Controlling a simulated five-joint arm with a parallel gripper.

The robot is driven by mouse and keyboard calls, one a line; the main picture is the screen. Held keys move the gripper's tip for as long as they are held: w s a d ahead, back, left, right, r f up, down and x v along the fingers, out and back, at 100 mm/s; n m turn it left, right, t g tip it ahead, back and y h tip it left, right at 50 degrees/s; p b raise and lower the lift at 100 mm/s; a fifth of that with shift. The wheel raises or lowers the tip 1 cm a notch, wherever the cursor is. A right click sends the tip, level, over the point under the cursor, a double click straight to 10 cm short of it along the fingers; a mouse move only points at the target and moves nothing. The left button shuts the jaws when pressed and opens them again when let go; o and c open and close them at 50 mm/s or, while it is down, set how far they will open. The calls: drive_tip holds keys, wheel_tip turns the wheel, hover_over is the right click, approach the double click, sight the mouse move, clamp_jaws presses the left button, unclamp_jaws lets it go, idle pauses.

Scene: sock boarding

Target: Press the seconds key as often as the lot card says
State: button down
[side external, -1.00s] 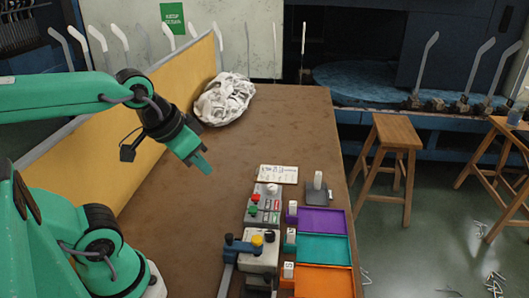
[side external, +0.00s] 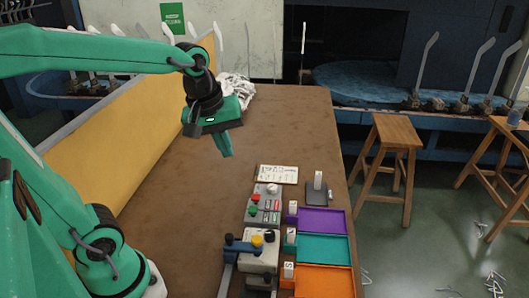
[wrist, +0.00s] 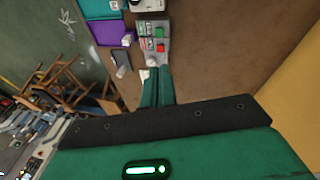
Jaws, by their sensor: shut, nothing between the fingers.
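A grey key box (side external: 264,206) stands on the brown table with a white, a red and a green key on it. It also shows in the wrist view (wrist: 154,36). Its labels are too small to read, so I cannot tell which key is the seconds key. The lot card (side external: 277,174), white with small unreadable print, lies just behind the box. In the wrist view the card is mostly hidden by my fingers. My gripper (side external: 228,155) is shut and empty. It hangs above the table, behind and left of the card, apart from the keys.
Purple (side external: 322,220), teal (side external: 322,247) and orange (side external: 323,282) trays line the right edge. A device with black and yellow knobs (side external: 258,262) stands in front of the key box. A grey stand (side external: 318,192) is beside the card. A white cloth heap (side external: 237,90) lies at the back.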

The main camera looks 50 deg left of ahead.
drive_tip(key=w+a+f+n+g, duration=0.1)
drive_tip(key=w+n, duration=0.3)
drive_tip(key=n, duration=0.2)
drive_tip(key=n+g, duration=0.2)
drive_tip(key=n, duration=0.8)
hover_over(255, 196)
drive_tip(key=shift+f, duration=2.15)
drive_tip(key=shift+f, duration=0.15)
wheel_tip(255, 196, down, 14)
drive_tip(key=shift+r, duration=0.15)
